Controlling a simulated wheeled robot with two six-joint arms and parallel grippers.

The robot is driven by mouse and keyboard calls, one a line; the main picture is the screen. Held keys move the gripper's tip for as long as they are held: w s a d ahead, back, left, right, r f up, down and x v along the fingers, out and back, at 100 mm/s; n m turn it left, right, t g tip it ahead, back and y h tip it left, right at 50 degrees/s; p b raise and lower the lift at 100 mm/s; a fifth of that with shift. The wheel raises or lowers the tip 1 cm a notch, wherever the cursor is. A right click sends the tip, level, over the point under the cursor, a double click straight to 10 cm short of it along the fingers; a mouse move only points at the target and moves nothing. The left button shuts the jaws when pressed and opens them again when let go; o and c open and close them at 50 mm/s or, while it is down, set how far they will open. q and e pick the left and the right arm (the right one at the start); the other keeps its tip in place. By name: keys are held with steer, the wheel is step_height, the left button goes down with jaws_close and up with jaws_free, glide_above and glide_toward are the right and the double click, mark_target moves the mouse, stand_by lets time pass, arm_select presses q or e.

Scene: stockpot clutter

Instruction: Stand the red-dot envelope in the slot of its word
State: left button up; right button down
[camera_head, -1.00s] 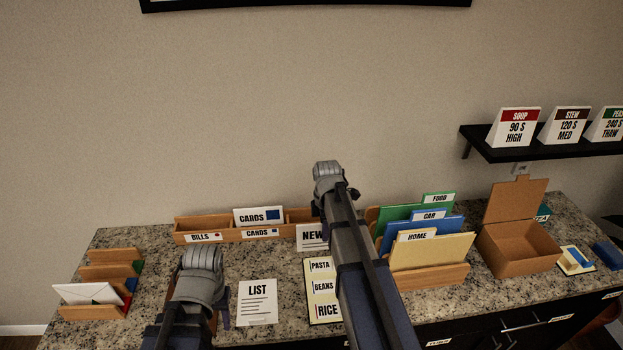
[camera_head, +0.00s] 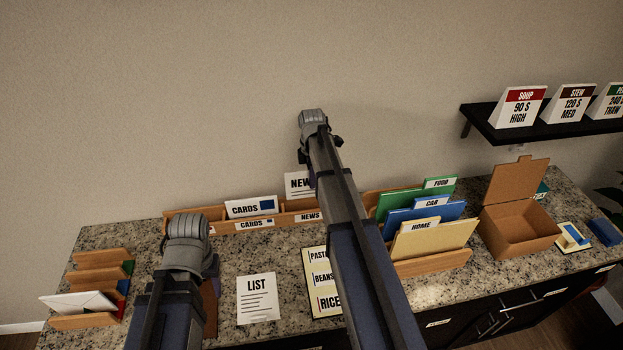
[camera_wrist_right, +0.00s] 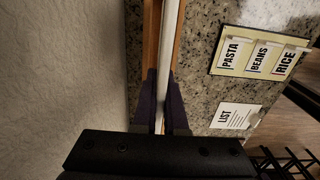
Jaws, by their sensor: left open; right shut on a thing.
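My right gripper (camera_wrist_right: 161,120) is shut on a thin white card (camera_wrist_right: 168,50). In the head view this card (camera_head: 297,185) reads "NEW", its right part hidden by my right arm; I see no red dot on it. It is upright above the wooden sorter (camera_head: 180,214), over the slot labelled NEWS (camera_head: 311,217). I cannot tell whether its lower edge is inside. A CARDS card (camera_head: 250,207) stands in the slot labelled CARDS. The BILLS label is hidden behind my left arm. My left gripper (camera_head: 211,268) is open, in front of the sorter.
A white envelope (camera_head: 75,303) leans in a small wooden rack (camera_head: 100,257) at left. A LIST sheet (camera_head: 258,298) and a PASTA, BEANS, RICE board (camera_head: 313,262) lie in front. Folders (camera_head: 434,240) and an open box (camera_head: 520,228) stand at right.

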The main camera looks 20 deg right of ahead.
mark_target(312, 196)
steer(key=shift+f+b, duration=3.75)
steer(key=shift+f, duration=0.25)
steer(key=c, duration=0.9)
jaws_free()
steer(key=shift+r, duration=0.1)
steer(key=shift+r+p, duration=0.55)
steer(key=shift+p, duration=0.1)
step_height(312, 196, up, 6)
steer(key=p, duration=0.6)
steer(key=shift+f, duration=0.1)
steer(key=shift+s+f, duration=0.1)
steer(key=shift+s, duration=0.05)
